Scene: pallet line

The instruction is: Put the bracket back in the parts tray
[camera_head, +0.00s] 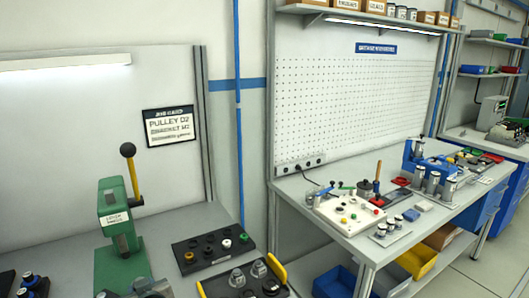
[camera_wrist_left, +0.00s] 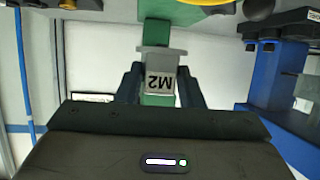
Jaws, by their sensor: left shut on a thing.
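A dark tray with yellow ends (camera_head: 277,268), probably the parts tray, is at the bottom of the head view and holds several grey round parts.
A green hand press (camera_head: 120,222) with a black-knobbed yellow lever stands left on the grey bench. A black block with coloured knobs (camera_head: 213,247) lies behind the tray. A job card (camera_head: 170,125) hangs on the wall. A second workbench (camera_head: 345,222) with fixtures stands right.

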